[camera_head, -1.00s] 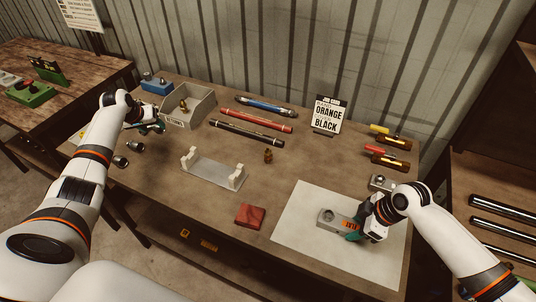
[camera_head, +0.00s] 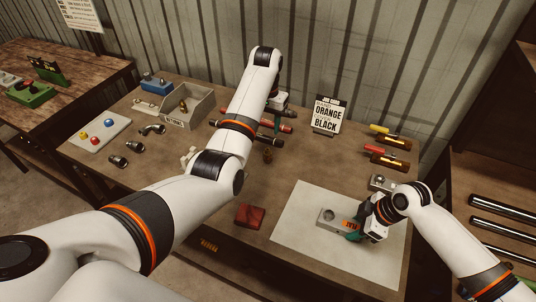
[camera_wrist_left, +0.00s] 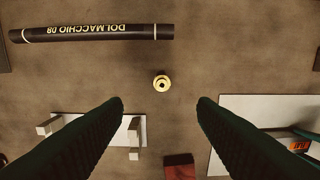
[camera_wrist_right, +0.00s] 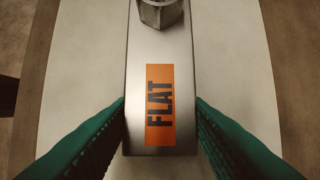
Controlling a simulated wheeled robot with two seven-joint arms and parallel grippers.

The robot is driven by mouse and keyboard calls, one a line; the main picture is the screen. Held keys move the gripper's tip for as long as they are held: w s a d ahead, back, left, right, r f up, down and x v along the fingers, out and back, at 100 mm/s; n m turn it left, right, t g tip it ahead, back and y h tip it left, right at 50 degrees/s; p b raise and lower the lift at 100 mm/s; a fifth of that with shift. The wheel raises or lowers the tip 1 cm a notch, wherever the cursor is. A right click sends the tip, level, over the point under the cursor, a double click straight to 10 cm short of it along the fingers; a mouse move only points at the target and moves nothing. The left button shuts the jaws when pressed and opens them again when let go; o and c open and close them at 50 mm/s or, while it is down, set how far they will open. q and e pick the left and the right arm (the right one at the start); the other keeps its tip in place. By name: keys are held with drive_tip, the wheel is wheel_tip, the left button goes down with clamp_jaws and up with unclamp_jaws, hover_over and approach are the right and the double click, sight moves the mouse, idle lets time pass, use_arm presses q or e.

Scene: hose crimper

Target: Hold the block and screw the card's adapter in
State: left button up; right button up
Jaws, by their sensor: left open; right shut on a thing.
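The card (camera_head: 328,115) stands at the back and reads ORANGE and BLACK. My right gripper (camera_head: 354,233) is shut on the grey metal block (camera_head: 328,219), which lies on a white sheet (camera_head: 298,207). The block's orange label reads FLAT in the right wrist view (camera_wrist_right: 160,104), and a metal fitting (camera_wrist_right: 160,12) shows at its far end. A small brass adapter (camera_head: 268,155) stands on the bench. My left gripper (camera_head: 278,122) is open and empty above the bench. In the left wrist view the brass adapter (camera_wrist_left: 161,83) appears just beyond the gap between its fingertips.
A black hose (camera_wrist_left: 90,33) lies behind the brass adapter. A white cradle (camera_wrist_left: 133,132) and a red-brown block (camera_head: 250,215) are nearby. Several metal fittings (camera_head: 118,160) and a grey bin (camera_head: 203,109) are at the left. Screwdriver-like tools (camera_head: 388,157) lie at the right.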

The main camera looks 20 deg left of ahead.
sight(267, 149)
use_arm(q)
drive_tip(key=f, duration=1.1)
drive_tip(key=shift+d+f, duration=0.2)
drive_tip(key=shift+f, duration=0.15)
drive_tip(key=shift+c, duration=0.2)
drive_tip(key=c, duration=1)
drive_tip(key=shift+r, duration=3.5)
drive_tip(key=shift+c, duration=0.2)
drive_tip(key=shift+r, duration=0.1)
